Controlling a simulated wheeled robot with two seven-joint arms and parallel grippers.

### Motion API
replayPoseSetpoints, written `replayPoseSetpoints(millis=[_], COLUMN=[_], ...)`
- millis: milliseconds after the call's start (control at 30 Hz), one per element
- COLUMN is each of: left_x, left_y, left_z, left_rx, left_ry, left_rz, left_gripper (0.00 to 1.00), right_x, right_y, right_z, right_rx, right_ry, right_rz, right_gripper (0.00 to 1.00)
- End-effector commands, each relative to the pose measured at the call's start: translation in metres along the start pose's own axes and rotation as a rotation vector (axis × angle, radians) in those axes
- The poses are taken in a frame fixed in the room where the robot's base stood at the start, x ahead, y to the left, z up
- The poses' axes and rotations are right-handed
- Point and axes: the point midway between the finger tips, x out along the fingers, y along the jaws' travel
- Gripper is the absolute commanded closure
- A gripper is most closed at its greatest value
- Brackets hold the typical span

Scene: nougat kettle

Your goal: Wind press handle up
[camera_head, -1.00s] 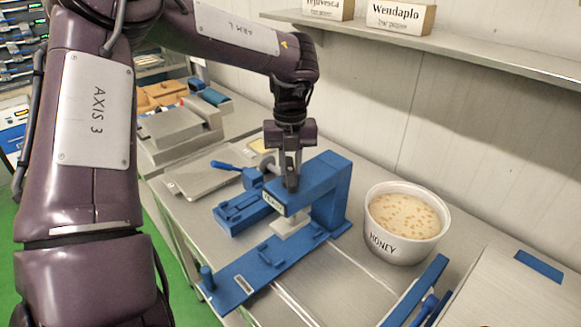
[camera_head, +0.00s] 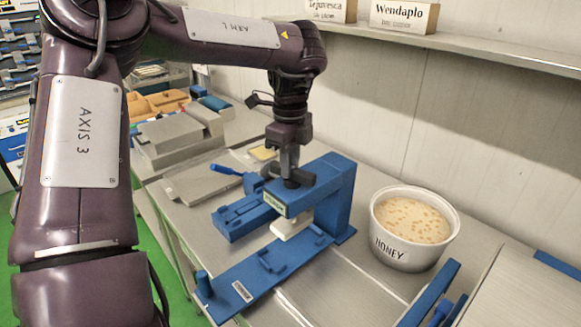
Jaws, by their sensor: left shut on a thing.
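The blue press (camera_head: 333,200) stands on the metal table with its arm over a long blue base (camera_head: 262,277). A pale press plate (camera_head: 291,227) hangs under the arm, above the base. The dark press handle (camera_head: 300,178) sits on top of the arm. My left gripper (camera_head: 289,172) reaches down from above and is shut on the handle. Its fingers partly hide the handle. My right gripper is out of view.
A white honey tub (camera_head: 402,254) with nut-flecked contents stands right of the press. A blue-handled tool (camera_head: 228,170) and a flat grey plate (camera_head: 205,186) lie to the left. Blue parts (camera_head: 432,297) stand at the front right. A shelf (camera_head: 470,50) runs along the wall.

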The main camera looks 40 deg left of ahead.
Motion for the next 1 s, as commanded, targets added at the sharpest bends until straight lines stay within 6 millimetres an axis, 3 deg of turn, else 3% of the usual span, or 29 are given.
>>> replayPoseSetpoints(millis=[500,1000], left_x=[0.0,-0.001], left_y=[0.001,0.003], left_z=[0.0,-0.001], left_rx=[-0.432,-0.591], left_ry=[0.001,0.0], left_rz=[-0.005,-0.004], left_gripper=[1.0,1.0], right_x=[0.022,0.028], right_y=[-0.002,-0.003], right_z=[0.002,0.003], right_rx=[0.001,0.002], right_ry=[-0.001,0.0], right_rz=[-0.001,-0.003], right_gripper=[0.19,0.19])
